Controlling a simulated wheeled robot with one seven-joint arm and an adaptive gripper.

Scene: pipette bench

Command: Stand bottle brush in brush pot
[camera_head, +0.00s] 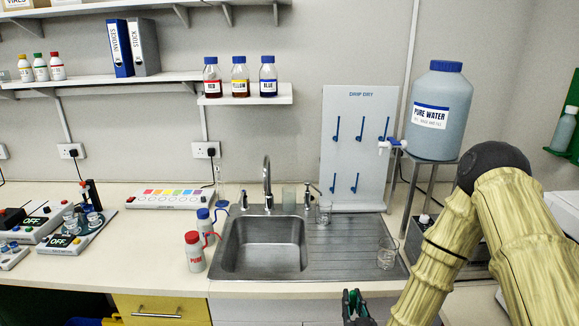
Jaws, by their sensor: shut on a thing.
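My gripper (355,301) is at the bottom edge of the view, in front of the counter below the draining board. Only the dark finger ends with green parts show. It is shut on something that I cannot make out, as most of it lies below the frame. I cannot pick out the bottle brush for certain anywhere.
The steel sink (262,246) has a ribbed draining board (345,240) with glass beakers (387,254) (323,211) on it. Wash bottles (195,252) stand left of the sink. A drip-dry rack (358,150) and large water bottle (437,110) stand behind. The counter's left middle (130,245) is clear.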

